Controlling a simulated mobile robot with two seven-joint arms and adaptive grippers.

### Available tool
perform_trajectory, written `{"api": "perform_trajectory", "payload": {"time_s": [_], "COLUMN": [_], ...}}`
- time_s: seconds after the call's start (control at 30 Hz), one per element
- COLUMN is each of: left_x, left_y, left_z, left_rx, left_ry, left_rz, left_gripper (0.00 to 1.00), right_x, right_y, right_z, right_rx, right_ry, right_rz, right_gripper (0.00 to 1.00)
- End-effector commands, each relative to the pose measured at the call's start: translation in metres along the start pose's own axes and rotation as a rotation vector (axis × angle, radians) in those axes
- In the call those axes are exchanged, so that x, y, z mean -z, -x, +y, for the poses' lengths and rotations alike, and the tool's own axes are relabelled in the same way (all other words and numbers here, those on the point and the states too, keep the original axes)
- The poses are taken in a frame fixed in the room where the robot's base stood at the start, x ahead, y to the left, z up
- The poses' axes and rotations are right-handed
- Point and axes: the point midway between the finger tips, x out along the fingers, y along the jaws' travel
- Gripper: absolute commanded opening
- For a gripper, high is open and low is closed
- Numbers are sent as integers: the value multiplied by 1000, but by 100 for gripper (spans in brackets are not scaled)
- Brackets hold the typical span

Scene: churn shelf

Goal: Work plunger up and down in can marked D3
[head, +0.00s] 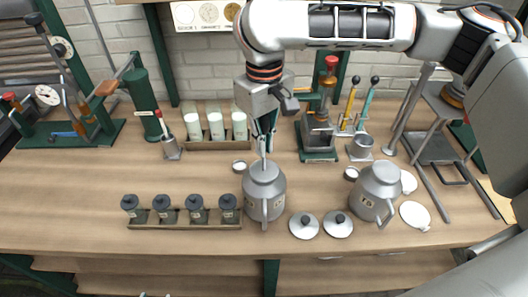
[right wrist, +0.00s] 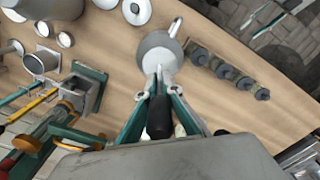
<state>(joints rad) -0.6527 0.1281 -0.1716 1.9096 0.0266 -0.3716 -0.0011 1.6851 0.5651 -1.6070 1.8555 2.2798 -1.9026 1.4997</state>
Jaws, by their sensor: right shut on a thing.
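My right gripper (head: 264,140) is above the can, pointing down, shut on the plunger's upper end. In the right wrist view the plunger's dark handle (right wrist: 160,117) lies between the teal fingers, and the can (right wrist: 158,48) is beyond it. A second grey can (head: 378,190) stands to the right. My left gripper is not in view.
Two round lids (head: 304,226) lie between the cans at the front. A rack of dark-lidded jars (head: 185,226) stands left of the middle can. A green press (head: 318,135) stands behind, with bottles (head: 216,126) to its left. The left front bench is clear.

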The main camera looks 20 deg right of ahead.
Motion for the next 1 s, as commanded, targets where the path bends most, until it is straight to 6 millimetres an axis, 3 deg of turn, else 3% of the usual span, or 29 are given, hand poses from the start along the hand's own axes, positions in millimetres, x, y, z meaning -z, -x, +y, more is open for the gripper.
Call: {"api": "perform_trajectory", "payload": {"time_s": [0.13,0.47,1.0], "left_x": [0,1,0], "left_y": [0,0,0], "left_z": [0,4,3], "left_rx": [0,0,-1], "left_ry": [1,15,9], "left_rz": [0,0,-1], "left_gripper": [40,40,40], "right_x": [0,0,-1], "right_y": [8,6,-54], "right_z": [0,0,0], "right_rx": [-1,-1,0], "right_ry": [0,0,0], "right_rz": [0,-1,-3], "right_gripper": [0,0,0]}}
